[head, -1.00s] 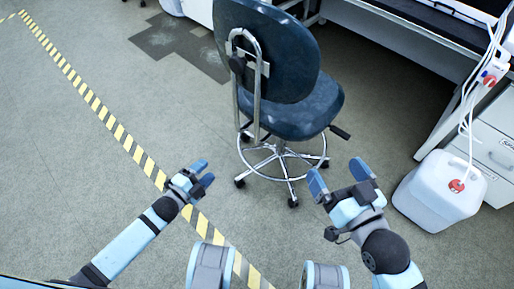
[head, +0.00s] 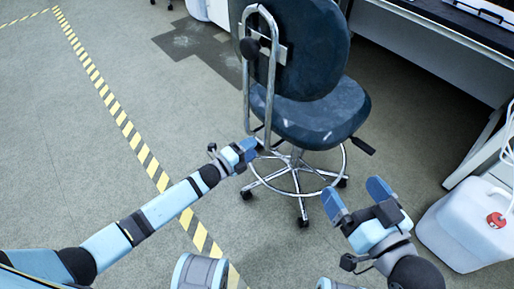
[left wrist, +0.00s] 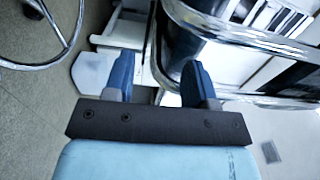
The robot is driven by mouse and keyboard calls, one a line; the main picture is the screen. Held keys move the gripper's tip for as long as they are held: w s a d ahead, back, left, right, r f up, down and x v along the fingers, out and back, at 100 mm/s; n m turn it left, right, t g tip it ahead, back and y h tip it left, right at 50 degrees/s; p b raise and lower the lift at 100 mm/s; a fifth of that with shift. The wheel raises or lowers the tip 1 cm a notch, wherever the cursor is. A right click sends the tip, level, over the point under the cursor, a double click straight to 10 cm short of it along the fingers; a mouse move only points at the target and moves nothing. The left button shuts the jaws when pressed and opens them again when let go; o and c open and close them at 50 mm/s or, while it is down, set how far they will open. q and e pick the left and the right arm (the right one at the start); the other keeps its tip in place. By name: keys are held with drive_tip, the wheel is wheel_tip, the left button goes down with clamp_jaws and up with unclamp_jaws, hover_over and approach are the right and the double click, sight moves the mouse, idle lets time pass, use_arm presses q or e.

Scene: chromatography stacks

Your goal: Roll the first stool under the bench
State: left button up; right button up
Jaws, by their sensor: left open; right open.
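The stool (head: 318,112) is a dark blue swivel chair with a padded back, a chrome back frame and a wheeled chrome base. It stands upright on the floor in front of me in the head view. My left gripper (head: 247,150) is open beside the lower left of the chrome back frame; I cannot tell whether it touches. In the left wrist view its open fingers (left wrist: 160,82) have a chrome tube (left wrist: 215,25) just beyond them. My right gripper (head: 357,200) is open and empty, in front of the base's right side. The bench (head: 440,42) stands at the back right.
A white jug (head: 462,225) with a red cap stands on the floor at the right, by the bench leg. Yellow-black floor tape (head: 122,122) runs along the left. The floor at left is clear, and open space shows under the bench.

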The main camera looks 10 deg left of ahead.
sight(260, 143)
use_arm(q)
drive_tip(key=shift+b+x, duration=0.45)
drive_tip(key=shift+x, duration=1.7)
drive_tip(key=c, duration=0.9)
clamp_jaws()
drive_tip(key=shift+s+f, duration=0.1)
drive_tip(key=shift+f, duration=0.05)
